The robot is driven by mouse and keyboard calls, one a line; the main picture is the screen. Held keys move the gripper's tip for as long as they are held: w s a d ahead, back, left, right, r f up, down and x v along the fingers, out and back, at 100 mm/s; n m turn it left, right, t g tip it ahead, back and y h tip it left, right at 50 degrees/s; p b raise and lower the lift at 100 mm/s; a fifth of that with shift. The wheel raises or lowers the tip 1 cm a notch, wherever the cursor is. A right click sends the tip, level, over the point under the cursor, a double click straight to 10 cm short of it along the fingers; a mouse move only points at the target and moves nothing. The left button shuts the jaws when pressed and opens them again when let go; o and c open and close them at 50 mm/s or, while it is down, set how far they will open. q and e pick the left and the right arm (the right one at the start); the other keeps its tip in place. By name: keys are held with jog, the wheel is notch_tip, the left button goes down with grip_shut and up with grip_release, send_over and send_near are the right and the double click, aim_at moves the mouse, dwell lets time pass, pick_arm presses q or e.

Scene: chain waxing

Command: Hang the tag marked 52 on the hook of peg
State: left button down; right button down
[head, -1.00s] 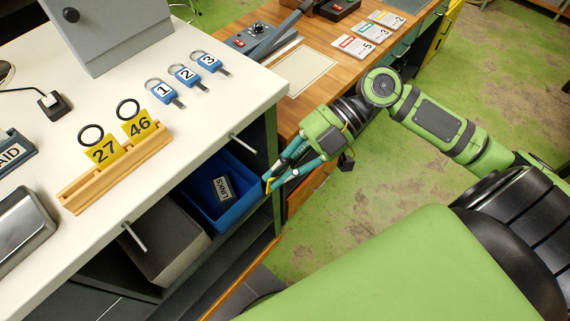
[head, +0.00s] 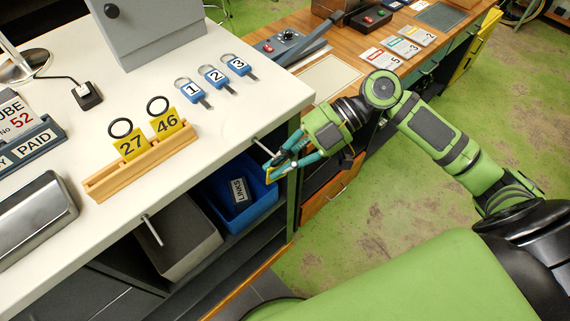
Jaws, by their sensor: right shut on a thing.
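My right gripper (head: 283,163) is shut on a small yellow tag (head: 270,172), mostly hidden by the fingers; its number cannot be read. It is in front of the white counter, beside the end of a metal peg (head: 264,147) that sticks out from the counter's front. I cannot tell whether tag and peg touch. A second metal peg (head: 152,231) sticks out further left. My left gripper is not in view.
A wooden rack (head: 145,165) holds yellow tags 27 (head: 131,146) and 46 (head: 166,123) with black rings. Blue key tags (head: 213,76) lie behind. Below the counter are a blue bin (head: 236,205) and a grey bin (head: 180,243). Green floor at right is open.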

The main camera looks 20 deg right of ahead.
jog(key=shift+w+a+f+b, duration=0.2)
jog(key=shift+w+a, duration=0.05)
jog(key=shift+w, duration=0.4)
jog(key=shift+w+a+f+b, duration=0.15)
jog(key=shift+w+a+b, duration=0.1)
jog(key=shift+w, duration=0.4)
jog(key=shift+w+a+f+b, duration=0.2)
jog(key=shift+w, duration=0.45)
jog(key=c, duration=1.8)
grip_release()
jog(key=o, duration=0.6)
jog(key=shift+d, duration=0.1)
jog(key=shift+w+r, duration=0.1)
jog(key=shift+r, duration=0.15)
